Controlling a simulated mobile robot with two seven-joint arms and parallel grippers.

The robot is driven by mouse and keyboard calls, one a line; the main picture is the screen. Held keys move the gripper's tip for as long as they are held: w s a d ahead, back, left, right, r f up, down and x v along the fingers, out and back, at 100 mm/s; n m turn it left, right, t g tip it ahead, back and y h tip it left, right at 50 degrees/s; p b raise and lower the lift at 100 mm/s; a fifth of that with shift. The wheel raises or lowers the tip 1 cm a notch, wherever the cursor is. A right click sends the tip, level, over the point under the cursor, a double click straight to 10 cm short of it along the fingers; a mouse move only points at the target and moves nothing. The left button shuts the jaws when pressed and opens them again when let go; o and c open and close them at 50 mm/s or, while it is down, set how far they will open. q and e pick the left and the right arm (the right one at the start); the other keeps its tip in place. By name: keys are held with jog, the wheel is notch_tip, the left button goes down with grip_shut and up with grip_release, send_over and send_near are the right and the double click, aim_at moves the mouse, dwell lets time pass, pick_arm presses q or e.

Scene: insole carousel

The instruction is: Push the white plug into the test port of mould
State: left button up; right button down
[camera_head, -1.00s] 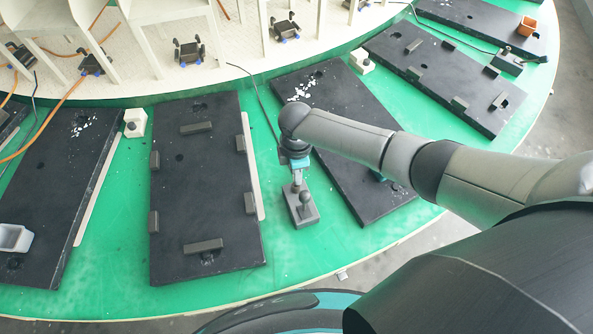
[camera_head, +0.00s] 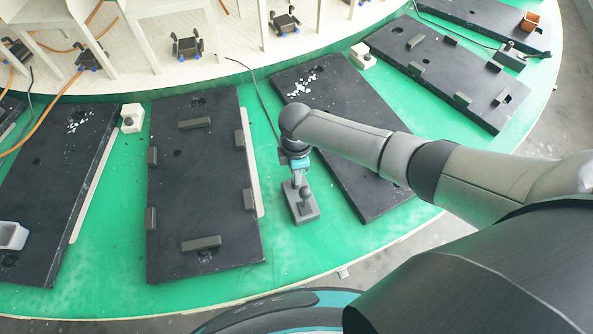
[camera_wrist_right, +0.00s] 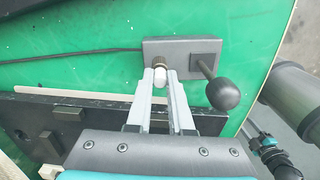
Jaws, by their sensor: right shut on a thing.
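My right gripper (camera_wrist_right: 160,82) is shut on the small white plug (camera_wrist_right: 160,76), which shows between its fingertips in the right wrist view. The plug's front end meets or nearly meets a dark ribbed fitting (camera_wrist_right: 158,61) on a grey block (camera_wrist_right: 177,51); I cannot tell whether it has entered. The block has a lever with a black ball knob (camera_wrist_right: 222,94) beside the fingers. In the head view the block (camera_head: 302,212) stands on the green carousel between two dark mould plates (camera_head: 205,215) (camera_head: 345,130), below my right gripper (camera_head: 298,180). My left gripper is not in view.
The green carousel surface (camera_head: 320,240) is clear in front of the block. A thin dark cable (camera_wrist_right: 75,54) runs to the block. A pale strip (camera_head: 251,165) lies along the left mould plate.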

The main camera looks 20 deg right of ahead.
jog(key=shift+f, duration=0.25)
jog(key=c, duration=0.7)
grip_release()
jog(key=shift+r, duration=0.1)
jog(key=shift+r, duration=0.55)
notch_tip(320, 180, up, 14)
jog(key=p, duration=0.2)
jog(key=shift+p, duration=0.4)
